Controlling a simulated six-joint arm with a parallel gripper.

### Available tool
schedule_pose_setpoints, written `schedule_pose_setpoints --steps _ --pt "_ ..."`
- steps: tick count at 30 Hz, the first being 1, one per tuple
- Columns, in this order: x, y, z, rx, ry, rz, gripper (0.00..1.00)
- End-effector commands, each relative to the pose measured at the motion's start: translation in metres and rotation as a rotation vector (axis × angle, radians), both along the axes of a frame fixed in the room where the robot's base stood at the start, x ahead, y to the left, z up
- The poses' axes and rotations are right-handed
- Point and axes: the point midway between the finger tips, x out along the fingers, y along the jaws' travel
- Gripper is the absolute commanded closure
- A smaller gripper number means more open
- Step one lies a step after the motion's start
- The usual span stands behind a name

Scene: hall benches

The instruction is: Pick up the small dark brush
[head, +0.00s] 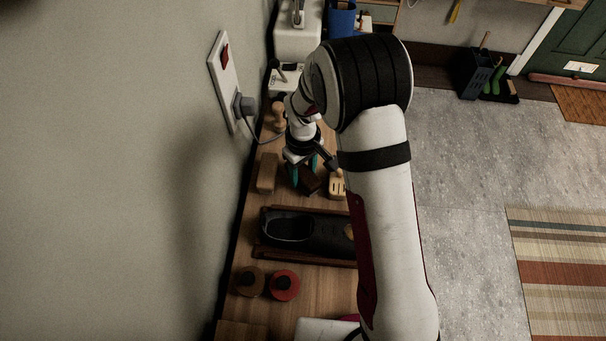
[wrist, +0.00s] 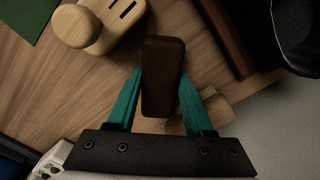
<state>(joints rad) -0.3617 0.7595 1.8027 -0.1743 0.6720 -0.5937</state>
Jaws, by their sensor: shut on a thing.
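The small dark brush (wrist: 163,75) is a dark brown block in the wrist view. It lies between the two teal fingers of my gripper (wrist: 160,100), which are shut on its sides. In the head view my gripper (head: 304,171) points down over the wooden bench, and the dark brush (head: 312,182) shows beside its fingers. Part of the brush is hidden by the fingers. I cannot tell whether it touches the bench top.
A light wooden slotted block (head: 337,184) stands close to the right. A wooden block (head: 267,173) is to the left. The wall with a plugged socket (head: 229,80) borders the bench.

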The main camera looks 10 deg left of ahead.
Motion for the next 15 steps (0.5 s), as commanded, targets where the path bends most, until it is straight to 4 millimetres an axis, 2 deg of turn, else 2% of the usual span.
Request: schedule_pose_setpoints --steps 5,7,15 --pt "0.000 0.000 0.001 0.001 -0.001 0.000 1.00" --pt "0.001 0.000 0.008 0.001 -0.003 0.001 1.00" --pt "0.001 0.001 0.076 0.003 -0.004 0.000 1.00"
